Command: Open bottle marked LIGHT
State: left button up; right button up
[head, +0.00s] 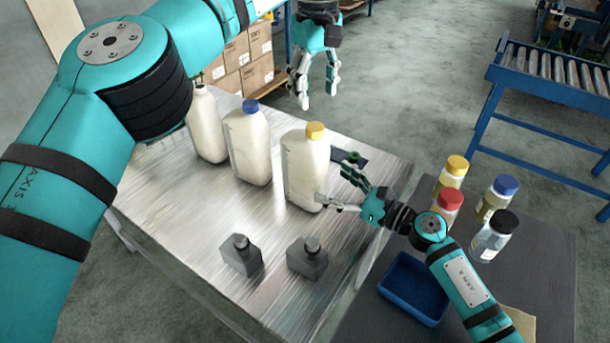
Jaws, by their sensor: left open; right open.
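Three large cream bottles stand upright in a row on the metal table: one with a yellow cap (303,165), one with a blue cap (248,147), and one farther left (206,125) whose top is partly hidden by my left arm. Two small grey bottles with dark caps, a left one (240,257) and a right one (307,260), stand nearer. I cannot read LIGHT on any bottle. My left gripper (318,98) is open and empty, pointing down beyond the bottles. My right gripper (335,188) is open beside the yellow-capped bottle's right side; I cannot tell if it touches.
Several jars with coloured lids, including a red one (447,205) and a black one (494,236), stand on the dark surface (540,270) at right. A blue tray (385,289) lies there too. Cardboard boxes (257,75) and a roller conveyor (555,70) are behind.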

aim_at(305, 169)
jog(key=x, duration=0.8)
jog(key=shift+w+a, duration=0.25)
jog(key=shift+c, duration=0.2)
grip_shut()
pick_arm(q)
jog(key=m, duration=0.6)
jog(key=shift+d, duration=0.1)
jog(key=shift+m, duration=1.2)
jog(key=shift+f+m, duration=0.15)
jog(key=shift+m, duration=0.15)
notch_tip(305, 169, down, 8)
jog(key=shift+r, duration=0.15)
